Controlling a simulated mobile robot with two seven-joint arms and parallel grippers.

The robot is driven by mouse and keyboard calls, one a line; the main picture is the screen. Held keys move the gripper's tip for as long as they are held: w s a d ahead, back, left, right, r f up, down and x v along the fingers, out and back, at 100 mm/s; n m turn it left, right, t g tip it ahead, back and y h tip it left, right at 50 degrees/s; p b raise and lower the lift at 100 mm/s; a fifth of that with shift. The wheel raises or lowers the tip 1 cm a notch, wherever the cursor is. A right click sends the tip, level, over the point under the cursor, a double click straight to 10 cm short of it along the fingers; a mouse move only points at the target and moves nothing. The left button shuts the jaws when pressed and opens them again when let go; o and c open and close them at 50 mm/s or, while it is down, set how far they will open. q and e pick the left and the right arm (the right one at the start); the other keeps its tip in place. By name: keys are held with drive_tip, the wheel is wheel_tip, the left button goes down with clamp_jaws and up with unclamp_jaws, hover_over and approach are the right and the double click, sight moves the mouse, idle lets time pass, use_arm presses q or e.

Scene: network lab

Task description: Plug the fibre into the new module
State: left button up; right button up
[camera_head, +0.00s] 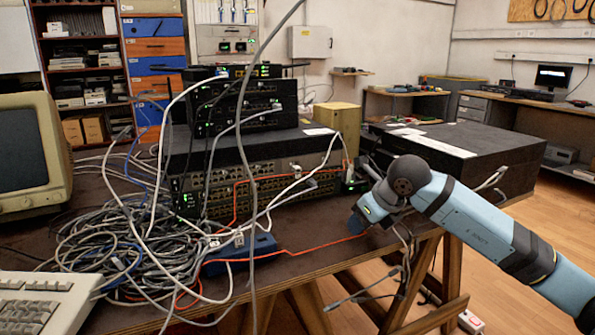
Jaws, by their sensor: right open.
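The orange fibre (290,248) runs across the table top from the cable heap to beside my right gripper (358,220). An orange line also runs up along the front of the rack switches (262,186) toward their right end. My right gripper is open, at the table's front edge, to the right of and slightly below the switch fronts. Whether the fibre's end lies between its fingers cannot be made out. I cannot pick out the new module; the area by the switches' right end is small and partly hidden by my arm. My left gripper is not in view.
A large heap of grey and white cables (120,240) covers the table's left part. A grey cable hangs in front of the switches. A blue box (240,252) lies near the front edge. A black case (460,150) stands behind my right arm. Loose cables hang below the edge.

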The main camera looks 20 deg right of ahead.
sight(297, 170)
drive_tip(key=shift+c, duration=0.2)
clamp_jaws()
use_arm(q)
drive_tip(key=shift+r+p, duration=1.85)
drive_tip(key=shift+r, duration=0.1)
use_arm(e)
drive_tip(key=shift+r, duration=2.55)
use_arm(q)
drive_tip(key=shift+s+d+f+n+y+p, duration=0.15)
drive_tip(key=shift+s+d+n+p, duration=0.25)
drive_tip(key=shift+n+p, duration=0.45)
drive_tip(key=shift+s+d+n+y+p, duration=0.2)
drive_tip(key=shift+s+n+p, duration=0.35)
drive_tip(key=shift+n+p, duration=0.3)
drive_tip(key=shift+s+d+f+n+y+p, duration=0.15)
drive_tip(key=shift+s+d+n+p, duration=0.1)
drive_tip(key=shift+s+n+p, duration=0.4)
use_arm(e)
drive_tip(key=w+a+r+m+h, duration=0.1)
drive_tip(key=w+a+r, duration=0.3)
drive_tip(key=w+a, duration=0.4)
drive_tip(key=shift+w+a+r+m+h, duration=0.3)
drive_tip(key=shift+w+m, duration=0.5)
drive_tip(key=shift+w, duration=0.7)
